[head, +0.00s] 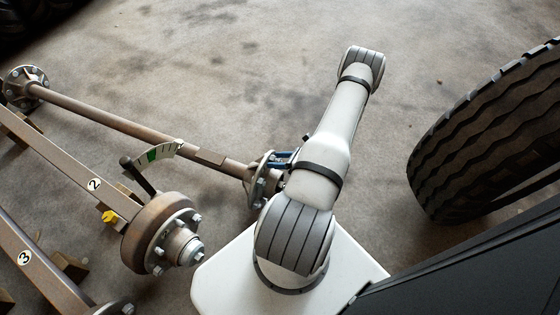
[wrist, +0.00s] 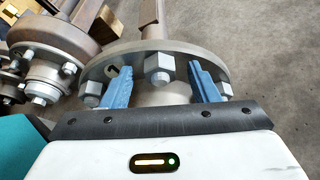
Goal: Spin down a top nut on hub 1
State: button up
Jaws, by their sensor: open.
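The hub nearest my gripper, taken as hub 1, is a round steel flange (head: 262,178) on the end of the rearmost brown axle (head: 130,127); its number is not visible. In the wrist view the flange (wrist: 205,58) fills the upper middle. A top nut (wrist: 158,67) sits at the flange's middle, between my blue fingers. My gripper (wrist: 159,72) is open, one finger on each side of that nut, with visible gaps. Other nuts show at the left (wrist: 93,92) and behind the right finger. In the head view my arm partly hides the gripper and hub.
Axle 3 (head: 40,270) lies lower left. A large tyre (head: 490,135) stands at right. Floor behind my arm is clear.

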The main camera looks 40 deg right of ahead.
jog(key=shift+c, duration=0.3)
grip_shut()
dwell(0.5)
jog(key=shift+o, duration=0.2)
grip_release()
